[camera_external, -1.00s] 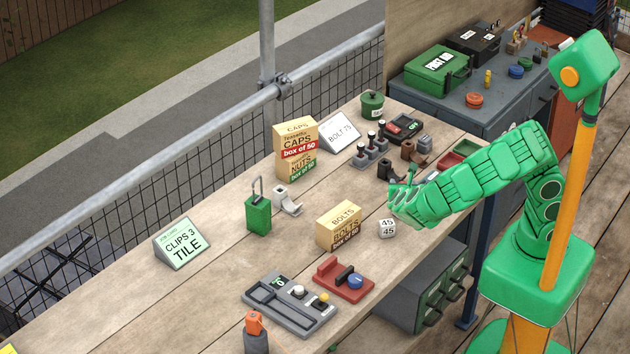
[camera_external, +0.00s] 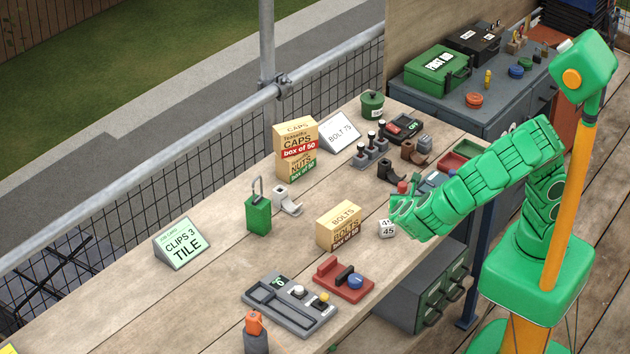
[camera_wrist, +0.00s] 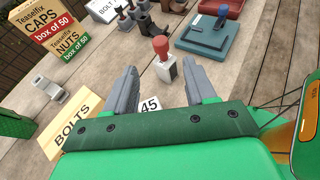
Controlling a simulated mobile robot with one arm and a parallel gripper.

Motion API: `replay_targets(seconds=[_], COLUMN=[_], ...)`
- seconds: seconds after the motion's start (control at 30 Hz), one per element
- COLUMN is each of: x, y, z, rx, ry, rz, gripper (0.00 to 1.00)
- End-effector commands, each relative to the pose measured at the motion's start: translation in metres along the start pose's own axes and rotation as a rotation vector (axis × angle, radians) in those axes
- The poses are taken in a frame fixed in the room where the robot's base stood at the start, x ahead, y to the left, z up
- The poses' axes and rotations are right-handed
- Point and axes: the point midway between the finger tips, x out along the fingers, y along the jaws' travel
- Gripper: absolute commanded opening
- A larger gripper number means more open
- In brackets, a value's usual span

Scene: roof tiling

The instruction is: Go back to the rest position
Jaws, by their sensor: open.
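My green arm reaches in from the right over the wooden bench (camera_external: 130,290), and my gripper (camera_external: 396,205) is at its left end near the bench's right edge. In the wrist view my gripper (camera_wrist: 162,95) shows two grey fingers spread apart with nothing held between them. Beyond the fingertips stands a red-topped stamp (camera_wrist: 164,62) with a pale base, upright on the bench. A white block marked 45 (camera_external: 386,230) sits just below my gripper in the outside view, partly hidden by it. It also shows between the fingers in the wrist view (camera_wrist: 149,104), partly covered.
A bolts box (camera_external: 339,227) stands left of my gripper. A red fixture (camera_external: 343,280) and a grey tray (camera_external: 262,297) lie nearer the front. A blue-handled device (camera_wrist: 210,36) stands beyond the stamp. A green first aid case (camera_external: 437,70) is on the cabinet behind. The bench's left part is mostly clear.

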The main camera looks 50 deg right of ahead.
Motion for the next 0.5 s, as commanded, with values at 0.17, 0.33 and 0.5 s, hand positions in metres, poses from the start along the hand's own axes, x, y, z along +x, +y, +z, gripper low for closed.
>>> replay_targets(seconds=[0.17, 0.33, 0.5], x=[-0.0083, -0.0086, -0.0084], y=[0.0001, -0.0001, -0.0001], z=[-0.0003, 0.0000, 0.0001], rx=[0.000, 0.000, 0.000], ry=[0.002, 0.001, 0.000], rz=[0.001, 0.000, 0.000], gripper=[0.55, 0.55, 0.55])
